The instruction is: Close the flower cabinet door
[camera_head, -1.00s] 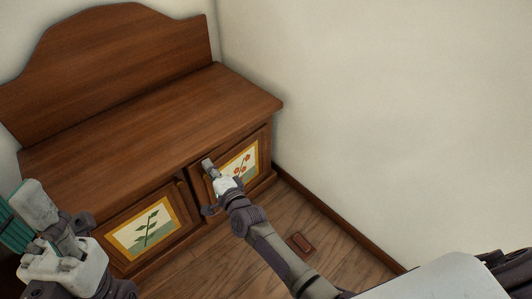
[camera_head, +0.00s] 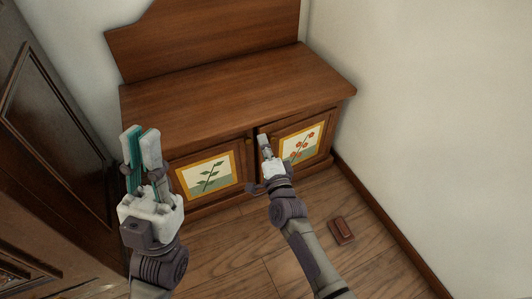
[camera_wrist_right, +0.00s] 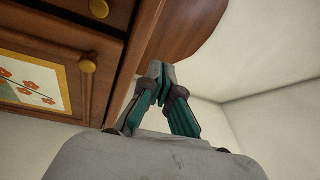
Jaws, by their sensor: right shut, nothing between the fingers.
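The wooden cabinet (camera_head: 235,85) stands against the wall with two doors. The flower door (camera_head: 312,149), with red flowers on its panel, is the right one. It looks slightly ajar, with a dark gap along its left edge. My right gripper (camera_head: 264,140) is shut and empty at the door's left edge; contact is unclear. Its fingertips (camera_wrist_right: 158,72) show in the wrist view. My left gripper (camera_head: 141,130) is open and empty, raised in front of the cabinet's left side.
The left door (camera_head: 208,175) with a green plant panel looks shut. A dark wooden armoire (camera_head: 50,130) stands at the left. A small reddish-brown block (camera_head: 341,230) lies on the floor at the right. Bare floor (camera_head: 230,250) lies in front.

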